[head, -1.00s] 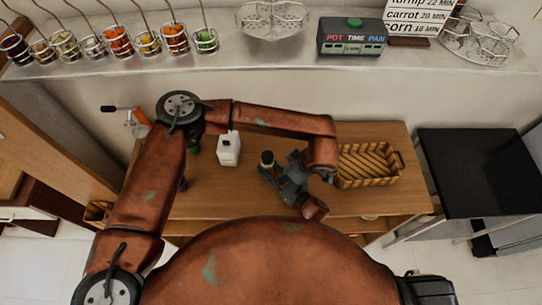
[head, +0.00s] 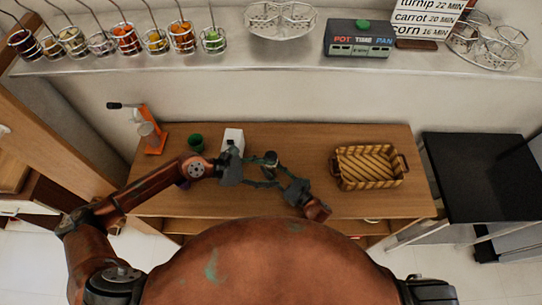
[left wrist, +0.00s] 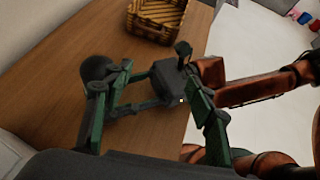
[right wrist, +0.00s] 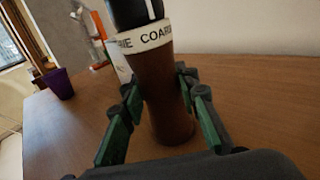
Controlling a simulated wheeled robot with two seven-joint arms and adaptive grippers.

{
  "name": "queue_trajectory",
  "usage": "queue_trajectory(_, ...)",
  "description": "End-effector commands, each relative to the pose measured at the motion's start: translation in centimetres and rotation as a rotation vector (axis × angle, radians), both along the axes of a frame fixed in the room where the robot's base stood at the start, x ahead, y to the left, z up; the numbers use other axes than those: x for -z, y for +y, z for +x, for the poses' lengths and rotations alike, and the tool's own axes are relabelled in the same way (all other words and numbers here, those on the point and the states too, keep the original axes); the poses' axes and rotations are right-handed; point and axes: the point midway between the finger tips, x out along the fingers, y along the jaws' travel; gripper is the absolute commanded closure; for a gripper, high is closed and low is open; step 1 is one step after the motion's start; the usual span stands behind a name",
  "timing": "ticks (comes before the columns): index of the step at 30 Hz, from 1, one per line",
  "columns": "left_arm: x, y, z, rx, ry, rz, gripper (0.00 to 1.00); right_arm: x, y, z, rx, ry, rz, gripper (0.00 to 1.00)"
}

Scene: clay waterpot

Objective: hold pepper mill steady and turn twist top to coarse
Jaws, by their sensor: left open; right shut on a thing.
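The pepper mill (right wrist: 160,92) stands upright on the wooden table, brown-bodied with a pale band (right wrist: 150,38) lettered "COARSE" and a black twist top (right wrist: 135,12). Its dark top also shows in the head view (head: 270,157). My right gripper (right wrist: 158,98) is shut on the mill's body below the band.
A white box (head: 233,138) stands just behind my left gripper. A green cup (head: 196,143) and an orange juicer (head: 153,142) are farther left, with a purple cup (right wrist: 58,84) nearby. A wicker basket (head: 368,168) is to the right. Table between mill and basket is clear.

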Motion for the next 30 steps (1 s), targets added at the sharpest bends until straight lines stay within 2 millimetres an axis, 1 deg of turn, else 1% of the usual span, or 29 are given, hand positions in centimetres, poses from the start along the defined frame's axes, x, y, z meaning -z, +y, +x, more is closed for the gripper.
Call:
queue_trajectory(1,0.1,1.7,0.4,-0.062,0.002,-0.028,0.49,0.0,0.0,0.0,0.000,0.000,0.000,1.00)
queue_trajectory(6,-0.4,5.9,2.0,-0.220,-0.018,-0.095,0.49,0.0,0.0,0.0,0.000,0.000,0.000,1.00)
queue_trajectory(9,-0.6,7.6,2.5,-0.278,-0.029,-0.116,0.49,0.0,0.0,0.0,0.000,0.000,0.000,1.00)
queue_trajectory(13,-0.7,8.6,2.9,-0.314,-0.037,-0.128,0.49,0.0,0.0,0.0,0.000,0.000,0.000,1.00)
queue_trajectory(17,-0.4,8.0,3.5,-0.321,-0.040,-0.131,0.49,0.0,0.0,0.0,0.000,0.000,0.000,1.00)
queue_trajectory(30,2.6,1.4,7.2,-0.318,-0.039,-0.131,0.49,0.0,0.0,0.0,0.000,0.000,0.000,1.00)
